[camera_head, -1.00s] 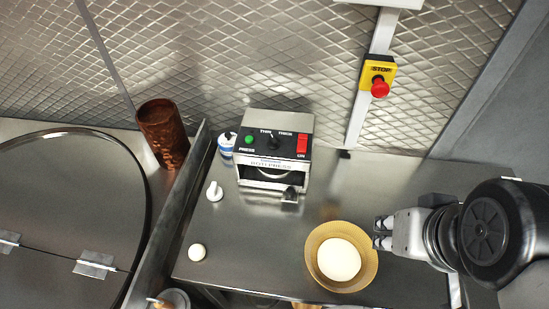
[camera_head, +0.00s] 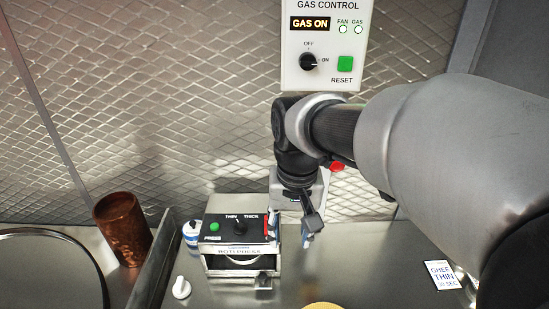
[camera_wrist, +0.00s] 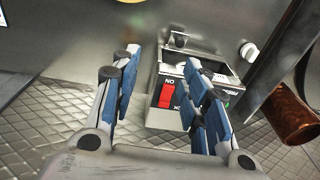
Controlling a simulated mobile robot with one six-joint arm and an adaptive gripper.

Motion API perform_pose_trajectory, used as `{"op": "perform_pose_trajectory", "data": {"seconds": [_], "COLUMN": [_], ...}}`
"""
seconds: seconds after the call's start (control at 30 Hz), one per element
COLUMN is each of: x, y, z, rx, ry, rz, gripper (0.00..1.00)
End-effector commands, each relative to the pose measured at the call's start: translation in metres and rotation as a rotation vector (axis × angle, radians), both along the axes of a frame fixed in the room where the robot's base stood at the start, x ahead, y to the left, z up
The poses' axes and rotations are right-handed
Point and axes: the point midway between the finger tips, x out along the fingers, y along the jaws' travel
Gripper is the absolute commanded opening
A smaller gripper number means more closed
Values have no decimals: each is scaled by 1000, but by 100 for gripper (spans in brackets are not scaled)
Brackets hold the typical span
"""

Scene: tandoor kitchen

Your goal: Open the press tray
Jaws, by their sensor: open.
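The roti press (camera_head: 213,238) stands on the steel counter, with a green button, a central knob and a red switch (camera_wrist: 167,95) on its black top. Its tray (camera_head: 222,273) shows low at the front with a dark handle (camera_head: 263,281); a pale curved edge is visible in the opening. The tray looks pushed in. My gripper (camera_head: 308,236) is open and empty, to the right of the press and apart from it. In the wrist view, the blue-padded fingers of my gripper (camera_wrist: 163,65) frame the red switch, and the press appears upside down.
A copper cylinder (camera_head: 122,228) and a blue-white container (camera_head: 192,234) stand left of the press. A small white knobbed object (camera_head: 181,287) is front left. A gas control panel (camera_head: 322,75) hangs above. A ghee card (camera_head: 441,274) lies right.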

Motion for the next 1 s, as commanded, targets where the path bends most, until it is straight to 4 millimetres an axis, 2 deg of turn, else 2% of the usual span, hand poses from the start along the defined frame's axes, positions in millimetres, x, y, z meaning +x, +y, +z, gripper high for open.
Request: {"op": "perform_pose_trajectory", "data": {"seconds": [0.03,0.1,0.3,0.47,0.57,1.0], "x": [10,20,36,38,38,37], "y": [14,30,59,64,63,63], "z": [-12,-23,-45,-55,-68,-164], "rx": [-7,-14,-29,-33,-34,-34], "ry": [26,49,88,96,97,98], "rz": [7,10,15,14,14,14], "gripper": [41,41,41,41,41,41]}}
